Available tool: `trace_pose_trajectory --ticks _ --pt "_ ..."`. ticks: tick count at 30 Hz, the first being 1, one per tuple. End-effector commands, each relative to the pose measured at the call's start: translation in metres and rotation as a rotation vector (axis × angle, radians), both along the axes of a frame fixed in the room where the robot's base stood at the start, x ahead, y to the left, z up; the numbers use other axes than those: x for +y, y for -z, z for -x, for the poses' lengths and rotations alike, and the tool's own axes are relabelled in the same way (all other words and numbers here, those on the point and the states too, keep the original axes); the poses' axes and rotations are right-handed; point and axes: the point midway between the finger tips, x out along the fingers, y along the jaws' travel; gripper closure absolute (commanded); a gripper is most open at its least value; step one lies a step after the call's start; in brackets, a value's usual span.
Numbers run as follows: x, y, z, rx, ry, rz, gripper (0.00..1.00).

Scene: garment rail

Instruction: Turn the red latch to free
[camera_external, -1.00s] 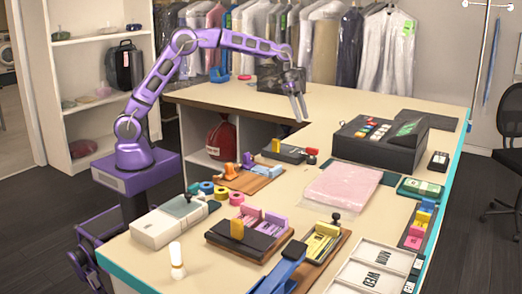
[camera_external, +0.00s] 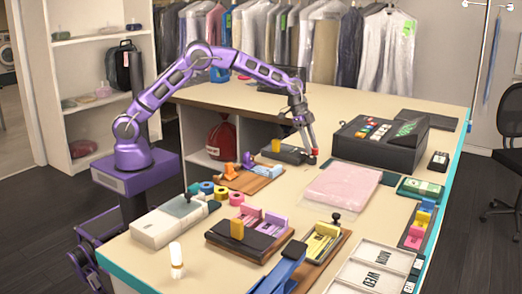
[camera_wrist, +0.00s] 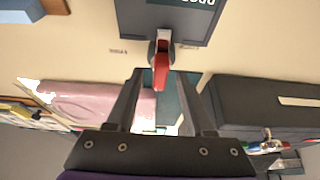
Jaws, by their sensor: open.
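The red latch (camera_wrist: 160,72) shows in the wrist view as a red lever on a grey pivot, at the edge of a dark grey device (camera_wrist: 185,22). Small printed words flank the lever but are too blurred to read. In the external view the latch (camera_external: 314,153) is a small red spot at the right end of the dark device (camera_external: 284,151). My gripper (camera_wrist: 160,88) is open, with one finger on each side of the lever's line. In the external view my gripper (camera_external: 312,147) reaches down at the latch. I cannot tell whether the fingers touch it.
A pink folded garment in clear wrap (camera_external: 342,186) lies right of the latch. A dark cash register (camera_external: 378,142) stands behind it to the right. A wooden board with an orange part (camera_external: 250,177) lies to the left. The back of the counter is mostly clear.

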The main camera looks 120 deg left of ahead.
Motion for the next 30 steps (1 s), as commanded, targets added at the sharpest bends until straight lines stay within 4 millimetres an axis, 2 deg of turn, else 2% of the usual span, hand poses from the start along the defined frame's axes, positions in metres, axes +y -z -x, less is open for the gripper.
trace_pose_trajectory --ticks 2,10,23,30 --pt "0.0 -0.0001 0.0 0.0 0.0 0.0 0.51" --pt "0.0001 -0.0002 0.0002 0.0 0.0 0.0 1.0" --pt "-0.0004 -0.0002 0.0001 0.001 -0.021 0.0 1.0" --pt "-0.0015 -0.0003 0.0002 0.001 -0.131 -0.001 1.0"
